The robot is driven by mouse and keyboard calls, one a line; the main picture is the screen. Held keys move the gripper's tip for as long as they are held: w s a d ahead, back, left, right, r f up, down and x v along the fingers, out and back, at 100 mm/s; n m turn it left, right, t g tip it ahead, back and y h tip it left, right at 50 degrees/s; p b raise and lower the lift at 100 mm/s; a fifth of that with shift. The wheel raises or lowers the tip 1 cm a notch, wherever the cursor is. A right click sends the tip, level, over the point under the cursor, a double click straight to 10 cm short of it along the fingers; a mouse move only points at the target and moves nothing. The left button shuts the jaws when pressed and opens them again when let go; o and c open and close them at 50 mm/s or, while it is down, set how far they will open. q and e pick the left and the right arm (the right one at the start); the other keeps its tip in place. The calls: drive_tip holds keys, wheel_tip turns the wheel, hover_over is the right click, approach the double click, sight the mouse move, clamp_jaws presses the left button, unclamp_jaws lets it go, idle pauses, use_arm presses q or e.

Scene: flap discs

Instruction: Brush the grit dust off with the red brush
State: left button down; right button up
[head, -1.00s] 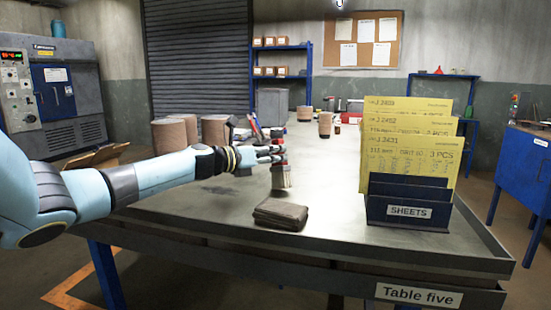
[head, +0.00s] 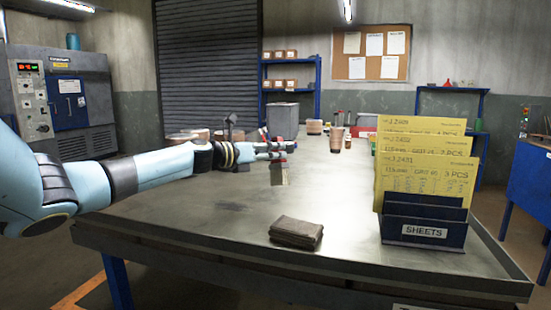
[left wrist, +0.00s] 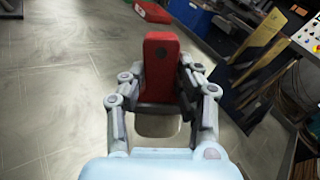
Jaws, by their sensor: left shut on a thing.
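My left gripper (head: 278,152) is over the table (head: 200,225), behind the folded brown cloth in the head view. I cannot make out the grit dust clearly; part of the tabletop is hidden behind my left arm. My right gripper is not in view.
The folded brown cloth (head: 296,232) lies near the table's front. A dark blue rack (head: 425,232) labelled SHEETS holds yellow cards (head: 430,165) at the right. Brown cylindrical pieces (head: 337,140) and a grey bin (head: 282,120) stand farther back. The table's front middle is mostly bare.

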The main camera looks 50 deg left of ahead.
use_arm(q)
wheel_tip(320, 180, up, 3)
drive_tip(key=shift+f+p, duration=0.2)
drive_tip(key=shift+p, duration=0.35)
drive_tip(key=shift+d+r, duration=0.1)
drive_tip(key=shift+d, duration=0.1)
